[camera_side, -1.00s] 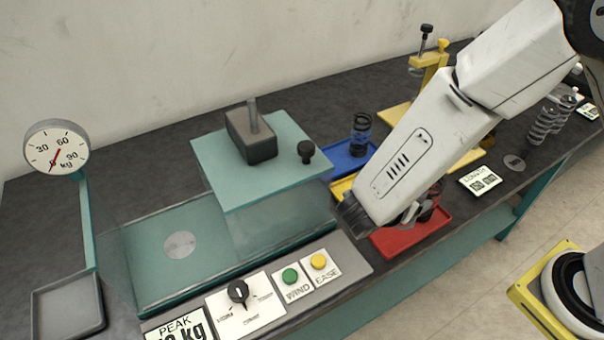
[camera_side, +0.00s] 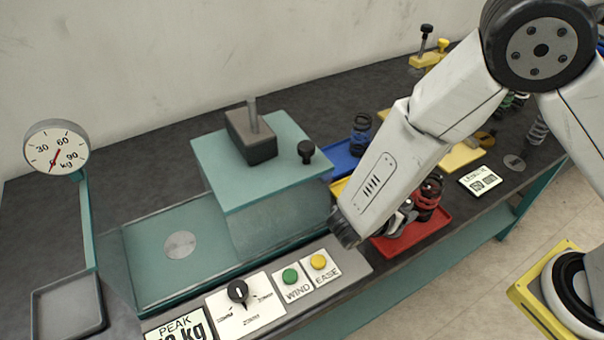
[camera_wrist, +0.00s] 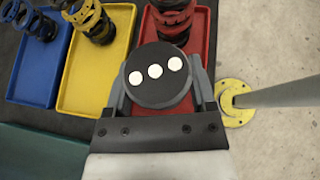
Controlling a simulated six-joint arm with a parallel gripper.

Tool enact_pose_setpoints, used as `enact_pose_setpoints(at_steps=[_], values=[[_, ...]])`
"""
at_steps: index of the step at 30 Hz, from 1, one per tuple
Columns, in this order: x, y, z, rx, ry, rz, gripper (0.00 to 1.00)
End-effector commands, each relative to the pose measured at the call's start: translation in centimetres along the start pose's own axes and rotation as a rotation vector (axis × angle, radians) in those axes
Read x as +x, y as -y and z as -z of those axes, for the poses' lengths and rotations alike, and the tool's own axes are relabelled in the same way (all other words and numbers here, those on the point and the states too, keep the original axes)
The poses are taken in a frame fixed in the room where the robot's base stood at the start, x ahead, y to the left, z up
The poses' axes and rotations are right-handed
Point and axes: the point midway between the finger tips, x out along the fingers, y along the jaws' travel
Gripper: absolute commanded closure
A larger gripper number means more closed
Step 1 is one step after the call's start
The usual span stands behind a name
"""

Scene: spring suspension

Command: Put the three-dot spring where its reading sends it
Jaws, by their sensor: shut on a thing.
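The three-dot spring (camera_wrist: 152,88) shows in the wrist view as a round black cap with three white dots in a row. My gripper (camera_wrist: 160,97) is shut on it, with a finger on each side. The spring's coils are hidden under the cap. It is over the front part of the red tray (camera_wrist: 203,52) in this view; I cannot tell whether it touches the tray. In the side view my gripper (camera_side: 404,217) is at the red tray's left side (camera_side: 399,250), and the held spring is mostly hidden by my arm.
A red spring (camera_side: 430,195) stands in the red tray. The yellow tray (camera_wrist: 85,98) and blue tray (camera_wrist: 30,85) lie alongside, each holding springs. The press with its teal plate (camera_side: 225,180), WIND and EASE buttons (camera_side: 290,276) and a kg dial (camera_side: 55,150) stand left. A LENGTH card (camera_side: 480,181) lies right.

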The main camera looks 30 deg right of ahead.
Motion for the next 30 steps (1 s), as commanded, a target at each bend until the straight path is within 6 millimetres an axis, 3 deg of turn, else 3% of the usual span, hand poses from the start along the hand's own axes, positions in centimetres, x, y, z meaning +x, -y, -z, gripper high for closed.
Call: enact_pose_setpoints(at_steps=[13, 14, 15, 16, 30], values=[[0.19, -0.01, 0.34, -0.001, 0.001, 0.000, 1.00], [0.18, -0.01, 0.33, 0.000, 0.000, 0.000, 0.19], [0.18, -0.01, 0.32, 0.000, 0.000, -0.001, 0.06], [0.17, -0.01, 0.32, 0.000, 0.000, -0.001, 0.00], [-0.49, -0.06, 0.08, 0.000, -0.001, -0.003, 0.00]])
